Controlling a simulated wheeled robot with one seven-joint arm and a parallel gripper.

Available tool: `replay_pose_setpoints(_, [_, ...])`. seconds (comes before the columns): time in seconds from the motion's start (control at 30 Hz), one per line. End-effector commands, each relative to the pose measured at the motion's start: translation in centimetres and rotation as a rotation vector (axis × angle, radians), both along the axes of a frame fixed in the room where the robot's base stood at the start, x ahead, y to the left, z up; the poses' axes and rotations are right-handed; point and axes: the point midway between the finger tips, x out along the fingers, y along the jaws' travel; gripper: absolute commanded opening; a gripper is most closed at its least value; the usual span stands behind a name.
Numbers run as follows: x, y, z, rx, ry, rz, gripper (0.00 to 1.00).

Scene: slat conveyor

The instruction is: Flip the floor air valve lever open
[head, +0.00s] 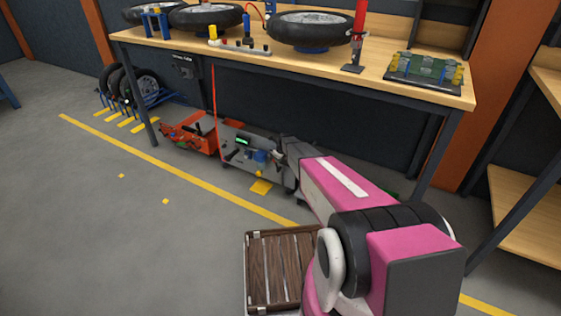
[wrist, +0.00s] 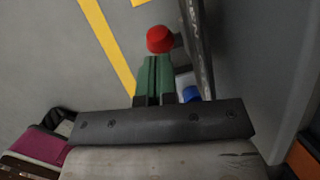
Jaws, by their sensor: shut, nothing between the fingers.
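The grey unit (head: 240,160) with a small green display stands on the floor under the bench. A blue part (head: 260,156) shows on its front. My gripper (head: 277,155) is at this unit's front, small and partly hidden by my arm. In the wrist view, the green fingers of my gripper (wrist: 155,62) are together and empty. A round red knob (wrist: 160,39) is just beyond the fingertips; I cannot tell whether they touch. A blue part (wrist: 190,93) is right of the fingers. A dark panel (wrist: 196,40) with partly visible lettering runs beside them. The lever's position is unclear.
The workbench (head: 290,64) stands above, with wheels and tools on it; its front legs flank the floor space. An orange unit (head: 190,133) is left of the grey one. A slatted wooden top (head: 270,262) is in front.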

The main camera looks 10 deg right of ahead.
Motion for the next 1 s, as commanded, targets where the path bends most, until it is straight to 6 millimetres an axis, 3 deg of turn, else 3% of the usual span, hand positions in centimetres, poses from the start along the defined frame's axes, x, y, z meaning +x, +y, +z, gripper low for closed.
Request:
replay_pose_setpoints(0.6, [2.0,2.7,-0.5,-0.018,0.014,0.001,0.00])
replay_pose_setpoints(1.0, [2.4,3.3,-0.7,-0.018,0.014,0.001,0.00])
